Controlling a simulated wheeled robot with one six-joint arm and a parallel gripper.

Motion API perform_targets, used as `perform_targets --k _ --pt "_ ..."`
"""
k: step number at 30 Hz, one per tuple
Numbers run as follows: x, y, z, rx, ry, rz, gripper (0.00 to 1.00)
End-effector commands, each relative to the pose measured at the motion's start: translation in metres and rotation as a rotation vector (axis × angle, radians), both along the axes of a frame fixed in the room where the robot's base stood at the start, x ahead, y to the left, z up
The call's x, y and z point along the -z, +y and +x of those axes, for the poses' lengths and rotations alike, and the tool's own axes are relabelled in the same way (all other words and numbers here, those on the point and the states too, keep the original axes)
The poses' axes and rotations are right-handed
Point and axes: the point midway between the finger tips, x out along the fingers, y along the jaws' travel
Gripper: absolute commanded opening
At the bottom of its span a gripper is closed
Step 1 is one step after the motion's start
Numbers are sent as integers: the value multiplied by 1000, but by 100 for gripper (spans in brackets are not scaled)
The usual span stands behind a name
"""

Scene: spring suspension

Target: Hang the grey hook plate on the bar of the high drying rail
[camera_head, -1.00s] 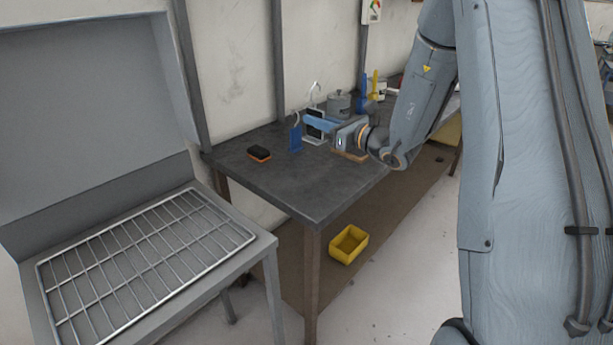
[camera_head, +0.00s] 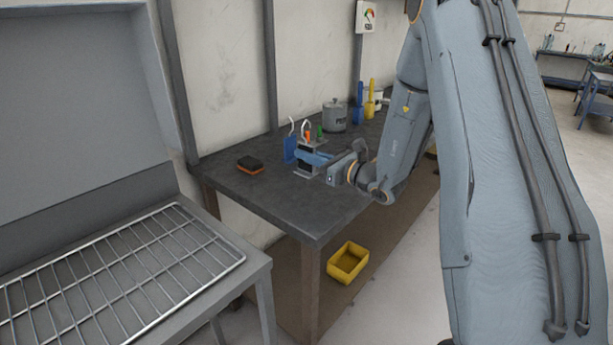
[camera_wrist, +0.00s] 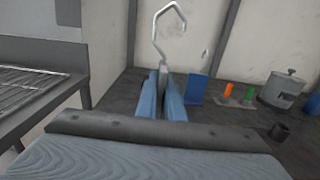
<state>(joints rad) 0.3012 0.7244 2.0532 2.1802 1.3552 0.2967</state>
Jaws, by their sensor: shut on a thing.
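The grey hook plate (camera_wrist: 164,72) is upright between my gripper's blue fingers (camera_wrist: 164,88) in the wrist view. I see it nearly edge-on, with its open wire hook rising above the fingers. My gripper (camera_head: 301,155) is shut on it, over the workbench in the head view. The fingers and nearby objects partly cover the plate there, and its lower end is hard to make out. I do not see the high drying rail or its bar in either view.
A blue plate (camera_head: 290,150) with its own hook stands close beside my gripper. The workbench (camera_head: 262,190) also holds a black-and-orange block (camera_head: 250,165), orange and green pegs and a grey pot (camera_head: 334,115). A wire grid (camera_head: 120,270) lies at left. A yellow bin (camera_head: 347,262) sits below.

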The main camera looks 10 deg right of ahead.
Motion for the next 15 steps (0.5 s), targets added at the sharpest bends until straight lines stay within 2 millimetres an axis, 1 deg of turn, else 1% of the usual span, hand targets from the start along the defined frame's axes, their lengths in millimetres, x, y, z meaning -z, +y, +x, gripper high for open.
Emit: perform_targets --k 3,7,15 --pt "12 0 0 0 0 1 0" --pt "20 0 0 0 0 0 0" --pt "52 0 0 -1 1 1 0"
